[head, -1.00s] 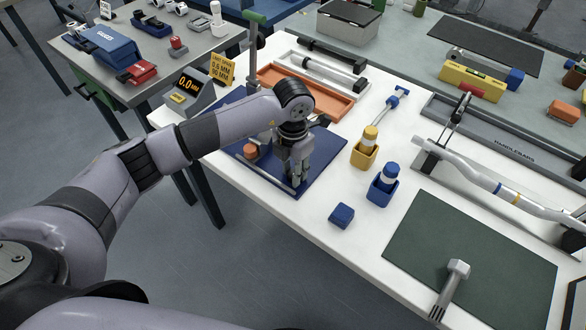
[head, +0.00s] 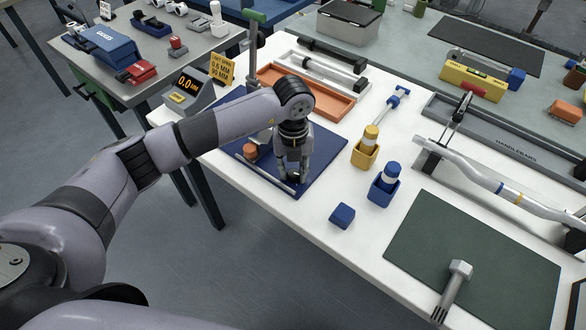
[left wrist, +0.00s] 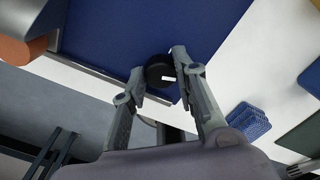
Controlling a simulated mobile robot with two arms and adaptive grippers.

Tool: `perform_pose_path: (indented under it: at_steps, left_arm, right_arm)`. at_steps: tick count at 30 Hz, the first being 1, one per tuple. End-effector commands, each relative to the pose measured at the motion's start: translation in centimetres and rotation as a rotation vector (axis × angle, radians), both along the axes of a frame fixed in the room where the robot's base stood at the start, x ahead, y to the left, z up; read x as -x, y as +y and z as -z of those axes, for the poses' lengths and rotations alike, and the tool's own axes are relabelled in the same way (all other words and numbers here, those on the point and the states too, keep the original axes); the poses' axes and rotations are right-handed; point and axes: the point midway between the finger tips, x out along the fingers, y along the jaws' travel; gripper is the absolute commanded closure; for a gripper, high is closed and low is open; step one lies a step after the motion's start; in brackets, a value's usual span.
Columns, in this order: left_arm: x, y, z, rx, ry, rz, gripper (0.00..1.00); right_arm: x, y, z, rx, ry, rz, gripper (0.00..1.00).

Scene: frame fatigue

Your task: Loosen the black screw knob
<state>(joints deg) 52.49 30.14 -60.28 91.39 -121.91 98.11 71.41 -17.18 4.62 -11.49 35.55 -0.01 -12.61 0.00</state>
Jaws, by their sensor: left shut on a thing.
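The black screw knob (left wrist: 157,68) is a small dark round piece with a white mark on it. It sits between the fingertips of my left gripper (left wrist: 160,72) in the left wrist view, over the front edge of the blue mat (left wrist: 115,35). In the head view my left gripper (head: 293,177) points down at the blue mat (head: 322,158), with its fingers closed in around the knob. The fingers mostly hide the knob there. My right gripper is not in view.
A metal bar (head: 262,173) lies along the mat's front edge, near an orange piece (head: 250,151). A gauge reading 0.0 (head: 188,84) stands behind. Yellow (head: 364,155) and blue (head: 382,191) holders and a blue block (head: 342,215) stand to the right.

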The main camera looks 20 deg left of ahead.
Motion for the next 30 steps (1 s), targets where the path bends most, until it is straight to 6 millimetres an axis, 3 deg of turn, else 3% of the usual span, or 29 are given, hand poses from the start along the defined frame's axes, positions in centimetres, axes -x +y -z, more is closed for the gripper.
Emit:
perform_pose_path:
  at_steps: [13,30]
  left_arm:
    - [-0.03,-0.07,-0.06,0.002,-0.001,-0.278,1.0]
    - [-0.05,-0.09,-0.07,0.003,-0.001,-0.342,1.0]
  right_arm:
    - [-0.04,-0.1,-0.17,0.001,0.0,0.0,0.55]
    - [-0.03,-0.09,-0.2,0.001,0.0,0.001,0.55]
